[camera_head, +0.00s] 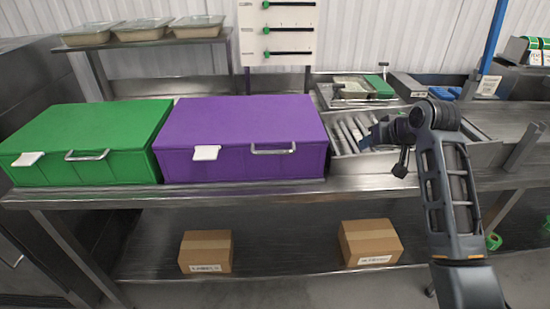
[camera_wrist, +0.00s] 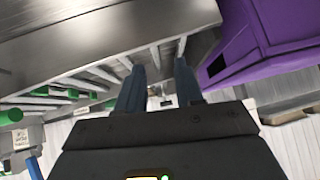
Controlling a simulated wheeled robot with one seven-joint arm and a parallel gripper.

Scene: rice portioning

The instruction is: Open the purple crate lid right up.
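The purple crate (camera_head: 225,160) stands on the steel counter, with its flat lid (camera_head: 240,115) shut. A metal bar handle (camera_head: 273,150) and a white tab (camera_head: 206,153) are on its front side. In the wrist view the purple crate (camera_wrist: 270,35) fills the upper right, with a dark recess on it. My gripper (camera_head: 375,132) is to the right of the crate, over the steel tray, apart from the crate. In the wrist view its two fingers (camera_wrist: 160,75) are parted with nothing seen between them.
A green crate (camera_head: 85,135) stands close on the purple crate's left. A steel tray (camera_head: 420,163) with several utensils is on its right. Food trays (camera_head: 145,30) sit on a shelf behind. Cardboard boxes (camera_head: 206,251) are on the lower shelf. The space above the purple lid is clear.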

